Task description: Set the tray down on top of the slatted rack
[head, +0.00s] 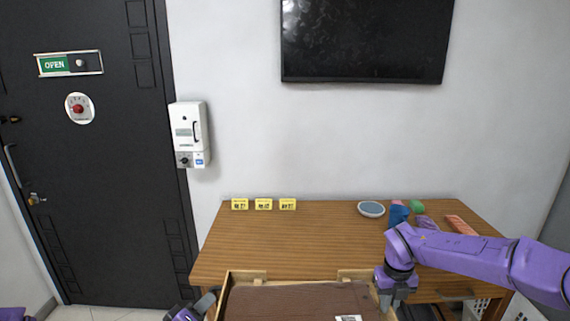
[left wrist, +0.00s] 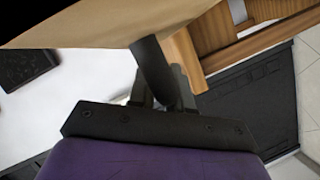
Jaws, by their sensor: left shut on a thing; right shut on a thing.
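A wooden tray (head: 247,275) is at the bottom of the head view, in front of the desk, cut off by the lower edge. A dark brown folded item (head: 290,301) with a white label lies in it. My left gripper (head: 205,302) is shut on the tray's left side. My right gripper (head: 389,291) is shut on its right side, with the purple arm reaching in from the right. In the left wrist view the tray's pale underside (left wrist: 110,25) fills the top, above the dark fingers (left wrist: 158,82). I cannot make out the slatted rack for certain.
A wooden desk (head: 310,235) stands against the wall, with yellow tags (head: 263,204), a round grey-blue dish (head: 371,209) and small coloured items at its right. White slatted baskets (head: 475,309) show below right. A black door (head: 95,150) is at left. Wooden beams (left wrist: 235,50) show in the left wrist view.

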